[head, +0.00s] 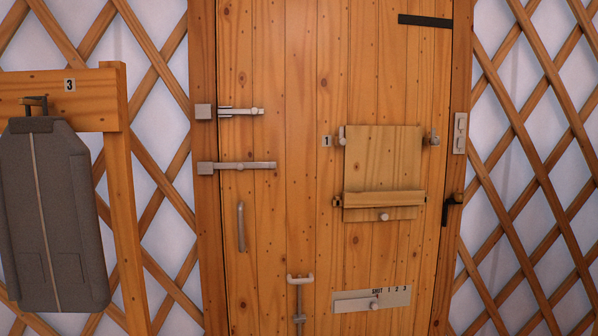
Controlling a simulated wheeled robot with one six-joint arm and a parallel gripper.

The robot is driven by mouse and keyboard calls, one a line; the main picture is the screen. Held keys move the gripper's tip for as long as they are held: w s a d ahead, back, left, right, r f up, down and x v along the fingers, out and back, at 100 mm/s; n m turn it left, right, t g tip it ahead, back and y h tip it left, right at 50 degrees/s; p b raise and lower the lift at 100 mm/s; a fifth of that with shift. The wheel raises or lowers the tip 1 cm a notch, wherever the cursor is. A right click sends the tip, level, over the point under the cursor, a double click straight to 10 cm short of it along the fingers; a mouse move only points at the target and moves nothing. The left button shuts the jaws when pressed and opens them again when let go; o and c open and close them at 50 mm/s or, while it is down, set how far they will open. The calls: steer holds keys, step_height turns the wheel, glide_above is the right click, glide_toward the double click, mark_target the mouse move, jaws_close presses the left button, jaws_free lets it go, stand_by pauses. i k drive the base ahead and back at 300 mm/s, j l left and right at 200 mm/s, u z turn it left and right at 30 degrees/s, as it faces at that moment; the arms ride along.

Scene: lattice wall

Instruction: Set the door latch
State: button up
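The wooden plank door (300,60) fills the middle of the head view and appears closed in its frame. On its left edge, a metal bolt (240,112) with a small knob lies level, reaching toward a square block (203,112) on the frame. Below it, a flat metal latch bar (245,165) lies level across the door edge, its left end at a block on the frame (205,168). Which of these two is the door latch is not marked. A vertical pull handle (241,226) sits below them. My gripper is not in view.
A hatch panel (385,160) with a ledge and knob is on the door, labelled 1. Lower are a vertical bolt (299,295) and a slider plate (350,302) marked SHUT 1 2 3. A grey garment bag (55,220) hangs from a wooden stand (120,200) at left.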

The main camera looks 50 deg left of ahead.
mark_target(240, 166)
steer(key=u, duration=2.1)
